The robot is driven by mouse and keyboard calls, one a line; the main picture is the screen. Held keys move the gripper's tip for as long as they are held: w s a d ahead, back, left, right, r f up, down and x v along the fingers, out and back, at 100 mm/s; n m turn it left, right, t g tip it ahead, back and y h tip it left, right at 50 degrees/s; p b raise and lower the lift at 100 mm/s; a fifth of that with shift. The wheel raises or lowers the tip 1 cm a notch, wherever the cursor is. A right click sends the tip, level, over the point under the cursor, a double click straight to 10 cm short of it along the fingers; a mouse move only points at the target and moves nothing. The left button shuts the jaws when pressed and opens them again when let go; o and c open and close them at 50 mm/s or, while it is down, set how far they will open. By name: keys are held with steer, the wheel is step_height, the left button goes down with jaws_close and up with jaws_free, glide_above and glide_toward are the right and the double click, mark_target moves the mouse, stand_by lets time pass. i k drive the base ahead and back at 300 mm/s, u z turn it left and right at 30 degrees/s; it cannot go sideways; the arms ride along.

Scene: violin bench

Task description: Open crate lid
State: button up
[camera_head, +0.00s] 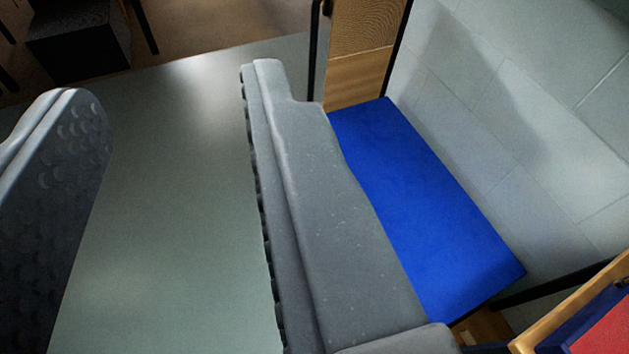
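My gripper (168,82) is open, with its two grey fingers wide apart. Only a bare grey-green surface shows between them, and nothing is held. I cannot make out a crate lid for certain. A wooden-edged object (570,312) with blue and red inside is cut off at the lower right corner. It may be part of a crate, to the right of my gripper. A flat blue rectangular panel (430,210) lies right of my right finger, which hides its left edge.
A grey-green tabletop or floor surface (165,240) lies open below the fingers. A wooden panel (360,55) with dark edges stands at the top. Pale tiles (530,130) fill the right. A dark box (80,45) stands at the top left.

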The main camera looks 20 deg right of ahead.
mark_target(453, 258)
steer(key=z, duration=0.05)
steer(key=i, duration=0.9)
steer(key=z, duration=0.25)
